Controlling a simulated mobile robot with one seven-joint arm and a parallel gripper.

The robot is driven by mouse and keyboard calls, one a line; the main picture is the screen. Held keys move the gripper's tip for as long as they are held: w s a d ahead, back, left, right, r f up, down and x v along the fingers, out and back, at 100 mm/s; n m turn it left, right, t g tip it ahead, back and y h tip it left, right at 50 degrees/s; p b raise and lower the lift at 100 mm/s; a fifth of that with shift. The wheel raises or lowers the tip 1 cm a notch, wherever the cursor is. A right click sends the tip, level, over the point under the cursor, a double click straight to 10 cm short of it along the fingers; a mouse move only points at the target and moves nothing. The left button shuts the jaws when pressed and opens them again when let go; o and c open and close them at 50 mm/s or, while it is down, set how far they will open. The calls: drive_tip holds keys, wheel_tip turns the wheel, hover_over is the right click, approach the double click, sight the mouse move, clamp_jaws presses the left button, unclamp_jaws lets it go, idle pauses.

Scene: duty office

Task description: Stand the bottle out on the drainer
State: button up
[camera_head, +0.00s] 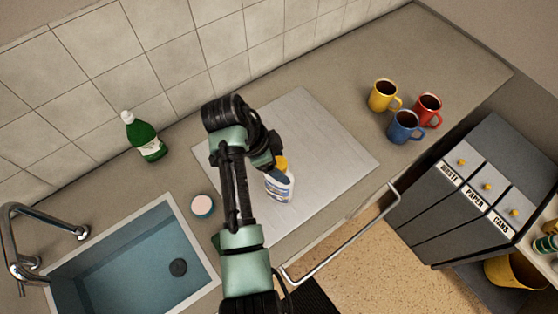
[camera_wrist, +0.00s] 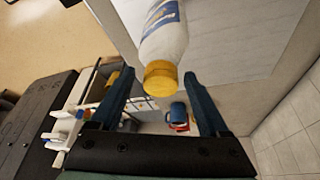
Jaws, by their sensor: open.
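A white bottle with a yellow cap and a blue label (camera_head: 279,190) is on the pale grey drainer board (camera_head: 325,150), appearing upright. In the wrist view the bottle (camera_wrist: 165,38) has its yellow cap (camera_wrist: 161,77) towards me, between the fingertips. My gripper (camera_wrist: 158,80) is open, with a blue finger on each side of the cap and visible gaps. In the head view my gripper (camera_head: 277,174) and arm partly cover the bottle. A green bottle with a white cap (camera_head: 146,140) stands by the tiled wall, left of the drainer.
A sink (camera_head: 130,260) with a tap (camera_head: 25,250) is at lower left, with a small round tub (camera_head: 202,206) beside it. Yellow (camera_head: 382,97), red (camera_head: 428,109) and blue mugs (camera_head: 405,127) stand right of the drainer. Labelled bins (camera_head: 470,190) and a rail (camera_head: 345,240) lie beyond the counter edge.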

drive_tip(key=p+v, duration=0.2)
drive_tip(key=v, duration=1)
drive_tip(key=shift+a, duration=0.1)
drive_tip(key=w+d+r+n+t+y, duration=0.1)
drive_tip(key=w+r+n+t, duration=0.3)
drive_tip(key=w+r+t, duration=0.45)
drive_tip(key=w+d+r+n+t+y, duration=0.1)
drive_tip(key=w+r+n+t, duration=0.15)
drive_tip(key=r, duration=0.75)
drive_tip(key=w+d+r+n+t, duration=0.1)
drive_tip(key=r+t, duration=0.2)
drive_tip(key=r, duration=0.7)
drive_tip(key=s+r+n+t+y, duration=0.1)
drive_tip(key=s+r+n+t, duration=0.3)
drive_tip(key=s+r, duration=0.5)
drive_tip(key=s+d+r+n+t+y, duration=0.1)
drive_tip(key=s+r+n+t, duration=0.3)
drive_tip(key=r, duration=1.4)
drive_tip(key=s+t, duration=0.4)
drive_tip(key=s, duration=0.1)
drive_tip(key=shift+r+y, duration=0.3)
drive_tip(key=shift+r, duration=0.05)
